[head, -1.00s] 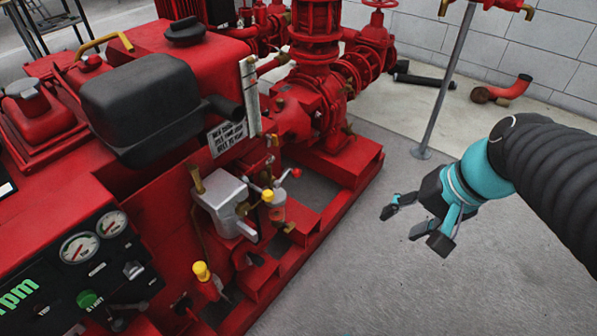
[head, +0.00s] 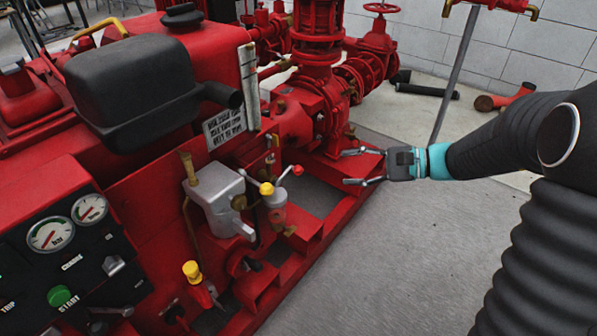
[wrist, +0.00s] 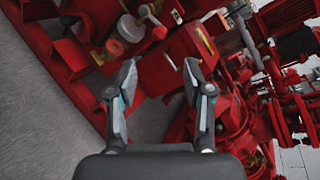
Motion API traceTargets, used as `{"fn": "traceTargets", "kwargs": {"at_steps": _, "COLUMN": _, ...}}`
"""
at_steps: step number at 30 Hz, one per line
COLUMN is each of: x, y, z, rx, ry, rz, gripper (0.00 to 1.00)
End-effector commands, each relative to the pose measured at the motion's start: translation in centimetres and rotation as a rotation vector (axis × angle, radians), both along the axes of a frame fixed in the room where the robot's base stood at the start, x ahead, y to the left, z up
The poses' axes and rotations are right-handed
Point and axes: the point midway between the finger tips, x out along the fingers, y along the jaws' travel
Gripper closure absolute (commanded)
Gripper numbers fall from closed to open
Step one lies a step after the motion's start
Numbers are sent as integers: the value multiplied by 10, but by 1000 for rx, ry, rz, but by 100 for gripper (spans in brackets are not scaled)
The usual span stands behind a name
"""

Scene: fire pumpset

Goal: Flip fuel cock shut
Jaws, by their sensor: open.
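The fuel fittings sit on the near side of the red engine. A thin pale lever with a red ball end (head: 297,170) sticks out beside a pale filter bowl with a yellow cap (head: 266,189). A small upright brass fitting (head: 270,158) stands just behind. I cannot tell for sure which is the fuel cock. My gripper (head: 347,167) is open and empty, right of these fittings, fingers pointing left at them with a clear gap. In the wrist view, the red ball (wrist: 159,33) shows beyond the open fingertips (wrist: 160,72).
A grey metal pump body (head: 213,200) and a yellow-capped fitting (head: 192,270) are left of the filter. The red base frame (head: 290,262) runs below. A red pump (head: 312,110) stands behind. Grey floor (head: 390,240) to the right is clear.

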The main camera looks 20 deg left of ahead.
Motion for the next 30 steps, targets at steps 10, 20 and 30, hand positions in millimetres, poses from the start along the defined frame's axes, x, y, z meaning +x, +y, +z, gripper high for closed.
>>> {"fn": "traceTargets", "kwargs": {"at_steps": 10, "x": -4, "y": 58, "z": -17, "rx": -2, "ry": 0, "rz": 5, "gripper": 49}}
{"fn": "traceTargets", "kwargs": {"at_steps": 20, "x": -6, "y": 109, "z": -31, "rx": -2, "ry": 0, "rz": 4, "gripper": 49}}
{"fn": "traceTargets", "kwargs": {"at_steps": 30, "x": -6, "y": 125, "z": -35, "rx": -2, "ry": -1, "rz": 1, "gripper": 49}}
